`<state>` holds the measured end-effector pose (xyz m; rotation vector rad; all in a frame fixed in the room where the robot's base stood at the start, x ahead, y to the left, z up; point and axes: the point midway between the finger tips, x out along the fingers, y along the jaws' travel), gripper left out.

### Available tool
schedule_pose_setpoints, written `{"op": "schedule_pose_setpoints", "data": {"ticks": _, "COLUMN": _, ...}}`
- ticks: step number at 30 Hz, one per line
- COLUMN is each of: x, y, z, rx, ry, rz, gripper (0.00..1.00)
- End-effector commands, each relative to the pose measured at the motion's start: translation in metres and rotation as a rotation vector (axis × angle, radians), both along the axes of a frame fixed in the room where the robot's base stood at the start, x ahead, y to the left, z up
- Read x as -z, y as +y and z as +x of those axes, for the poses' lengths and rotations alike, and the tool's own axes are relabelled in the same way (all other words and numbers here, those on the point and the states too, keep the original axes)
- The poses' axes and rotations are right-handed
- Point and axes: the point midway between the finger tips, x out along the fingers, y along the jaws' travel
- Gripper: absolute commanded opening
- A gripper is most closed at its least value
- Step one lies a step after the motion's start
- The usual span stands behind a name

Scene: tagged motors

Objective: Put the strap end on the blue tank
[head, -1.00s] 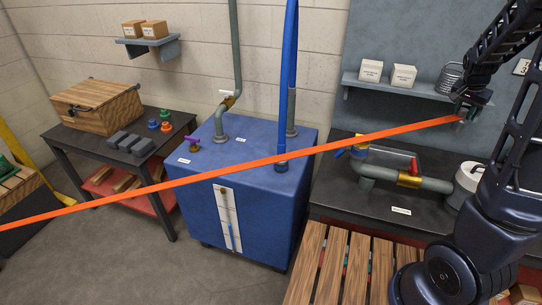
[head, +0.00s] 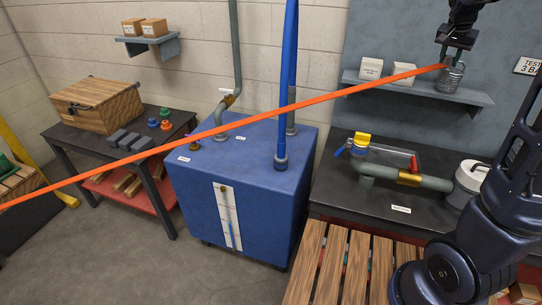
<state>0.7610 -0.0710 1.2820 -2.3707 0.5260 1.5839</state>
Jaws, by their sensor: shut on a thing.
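The orange strap (head: 330,97) runs taut in a straight line from the lower left edge of the head view up to the upper right. My gripper (head: 452,58) is shut on the strap end, high in front of the grey backboard. The blue tank (head: 270,210) stands on the floor in the middle, with a gauge strip (head: 229,217) on its front and pipes rising from its top. The strap passes in front of the tank's pipes in the picture. My gripper is up and to the right of the tank.
A dark bench with a valve pipe (head: 428,182) stands right of the tank. A wall shelf (head: 420,90) holds white boxes and a wire-like can. A slatted wooden top (head: 330,265) is in front. A dark table (head: 105,150) with a wooden box (head: 98,104) stands left.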

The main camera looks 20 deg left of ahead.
Motion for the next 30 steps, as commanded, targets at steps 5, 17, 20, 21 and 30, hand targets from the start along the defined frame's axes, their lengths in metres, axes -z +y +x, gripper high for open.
{"op": "schedule_pose_setpoints", "data": {"ticks": 5, "x": -0.009, "y": 0.073, "z": 0.026, "rx": -0.119, "ry": 0.0, "rz": -0.002, "gripper": 0.01}}
{"op": "schedule_pose_setpoints", "data": {"ticks": 17, "x": -0.018, "y": 0.248, "z": 0.05, "rx": -0.387, "ry": -0.001, "rz": 0.001, "gripper": 0.01}}
{"op": "schedule_pose_setpoints", "data": {"ticks": 20, "x": -0.018, "y": 0.292, "z": 0.05, "rx": -0.454, "ry": -0.001, "rz": 0.0, "gripper": 0.01}}
{"op": "schedule_pose_setpoints", "data": {"ticks": 21, "x": -0.018, "y": 0.309, "z": 0.05, "rx": -0.478, "ry": 0.0, "rz": 0.0, "gripper": 0.01}}
{"op": "schedule_pose_setpoints", "data": {"ticks": 30, "x": -0.013, "y": 0.439, "z": 0.029, "rx": -0.674, "ry": 0.0, "rz": 0.001, "gripper": 0.01}}
